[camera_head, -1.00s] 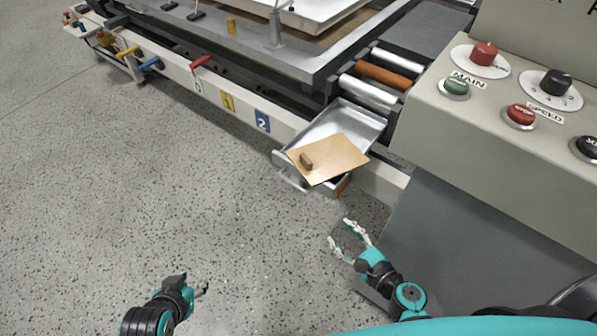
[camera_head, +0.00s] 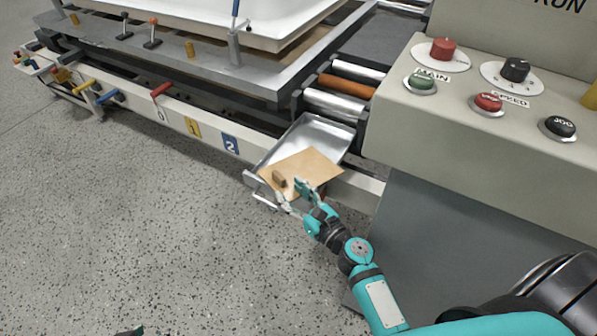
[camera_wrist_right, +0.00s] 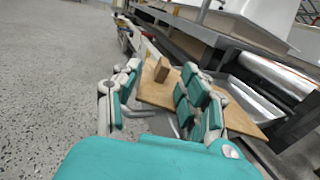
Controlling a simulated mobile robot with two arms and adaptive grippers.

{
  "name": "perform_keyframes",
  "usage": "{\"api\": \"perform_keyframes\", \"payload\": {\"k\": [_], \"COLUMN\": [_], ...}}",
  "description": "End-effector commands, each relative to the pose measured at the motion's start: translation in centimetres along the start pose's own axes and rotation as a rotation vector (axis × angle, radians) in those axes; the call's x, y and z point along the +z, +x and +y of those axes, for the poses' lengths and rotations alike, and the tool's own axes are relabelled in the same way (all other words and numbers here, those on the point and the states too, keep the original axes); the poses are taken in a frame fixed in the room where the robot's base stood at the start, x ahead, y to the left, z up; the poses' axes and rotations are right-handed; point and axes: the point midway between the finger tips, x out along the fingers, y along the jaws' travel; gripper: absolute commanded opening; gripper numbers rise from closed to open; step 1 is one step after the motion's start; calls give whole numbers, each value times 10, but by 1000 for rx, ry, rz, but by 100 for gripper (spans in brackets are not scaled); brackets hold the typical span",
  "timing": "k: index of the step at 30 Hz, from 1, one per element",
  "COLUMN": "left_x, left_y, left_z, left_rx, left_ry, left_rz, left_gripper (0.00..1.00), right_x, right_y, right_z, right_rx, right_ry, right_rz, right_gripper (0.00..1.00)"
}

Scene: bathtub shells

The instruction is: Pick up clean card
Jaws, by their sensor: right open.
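A flat tan card (camera_head: 316,166) with a small brown block-like handle (camera_head: 279,179) on it lies across a shallow metal tray (camera_head: 318,133). My right gripper (camera_head: 291,190) is open at the card's near edge, with its fingers on either side of the handle as seen from the head. In the right wrist view the card (camera_wrist_right: 154,92) and its handle (camera_wrist_right: 161,71) show beyond and between the open fingers (camera_wrist_right: 158,95). I cannot tell whether the fingers touch the card. Only a small teal and dark piece of my left arm shows at the bottom edge; its fingers are not visible.
A control panel (camera_head: 480,120) with buttons and knobs stands close at the right. A pale rail (camera_head: 180,122) with coloured levers and number tags runs behind the tray. Rollers (camera_head: 345,87) and a white tub shell (camera_head: 200,15) are further back. The speckled floor at left is clear.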

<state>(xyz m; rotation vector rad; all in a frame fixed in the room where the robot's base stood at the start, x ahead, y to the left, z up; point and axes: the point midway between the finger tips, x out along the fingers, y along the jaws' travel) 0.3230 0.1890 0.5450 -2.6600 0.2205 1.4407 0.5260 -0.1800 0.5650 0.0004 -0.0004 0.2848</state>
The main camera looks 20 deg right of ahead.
Motion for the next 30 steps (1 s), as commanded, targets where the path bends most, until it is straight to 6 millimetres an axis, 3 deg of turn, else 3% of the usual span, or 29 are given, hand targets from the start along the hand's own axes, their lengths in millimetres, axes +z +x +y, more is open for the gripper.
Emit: {"api": "perform_keyframes", "payload": {"k": [13, 22, 30], "left_x": [-15, -17, -16], "left_y": [2, 3, 4], "left_z": [2, 3, 3], "left_rx": [3, 6, 5], "left_ry": [2, 3, 3], "left_rz": [74, 85, 77], "left_gripper": [34, 34, 34], "right_x": [-1, -1, -1], "right_y": [51, 55, 55], "right_z": [-7, -7, -7], "right_rx": [0, 0, 0], "right_ry": [0, 0, 0], "right_rz": [-1, 1, 1], "right_gripper": [43, 43, 8]}}
